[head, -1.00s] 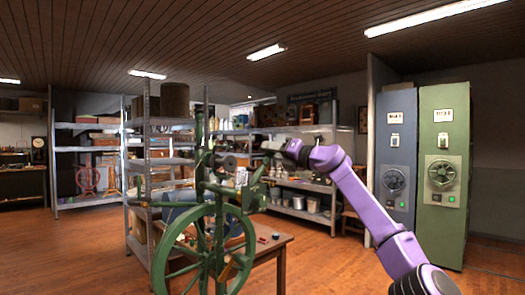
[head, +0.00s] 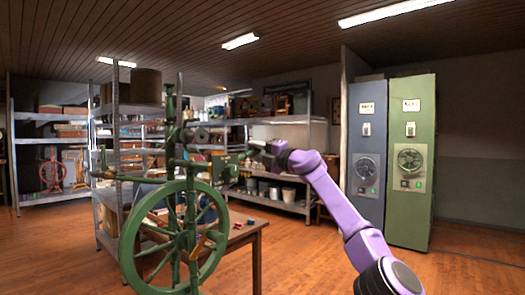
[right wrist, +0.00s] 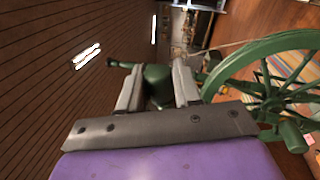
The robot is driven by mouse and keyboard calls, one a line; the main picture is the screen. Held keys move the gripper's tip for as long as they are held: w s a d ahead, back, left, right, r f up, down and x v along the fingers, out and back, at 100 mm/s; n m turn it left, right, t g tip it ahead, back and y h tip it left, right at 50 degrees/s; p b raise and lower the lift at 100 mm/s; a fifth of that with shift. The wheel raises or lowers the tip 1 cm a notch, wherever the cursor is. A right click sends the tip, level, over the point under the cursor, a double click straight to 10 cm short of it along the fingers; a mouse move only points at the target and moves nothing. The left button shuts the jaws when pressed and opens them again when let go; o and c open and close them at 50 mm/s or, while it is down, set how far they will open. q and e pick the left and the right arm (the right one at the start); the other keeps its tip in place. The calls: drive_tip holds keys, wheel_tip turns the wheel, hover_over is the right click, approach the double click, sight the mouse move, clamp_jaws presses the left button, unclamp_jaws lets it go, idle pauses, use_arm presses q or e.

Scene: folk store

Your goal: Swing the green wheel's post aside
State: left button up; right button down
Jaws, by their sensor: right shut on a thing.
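The green spinning wheel (head: 121,238) stands at the left front in the head view, with a large spoked wheel and a tall upright post (head: 170,120). A green part of it (head: 224,168) reaches right toward my right gripper (head: 252,152), on the purple arm. In the right wrist view, the right gripper (right wrist: 158,88) is shut on a rounded green post (right wrist: 157,76), with one finger on each side. The spoked wheel (right wrist: 285,45) shows just right of the fingers. The post's far end is partly hidden. My left gripper is not in view.
A wooden table (head: 255,232) with small items stands right behind the wheel. Metal shelves (head: 112,205) stand behind it at the left. Blue (head: 367,150) and green (head: 411,160) cabinets stand at the right. The wooden floor at the lower right is clear.

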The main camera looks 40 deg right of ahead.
drive_tip(key=shift+a+f, duration=0.1)
drive_tip(key=shift+f, duration=0.1)
drive_tip(key=c, duration=0.9)
unclamp_jaws()
drive_tip(key=shift+w, duration=0.2)
drive_tip(key=b+v, duration=0.6)
drive_tip(key=v, duration=0.4)
drive_tip(key=shift+s, duration=0.3)
drive_tip(key=shift+f, duration=0.1)
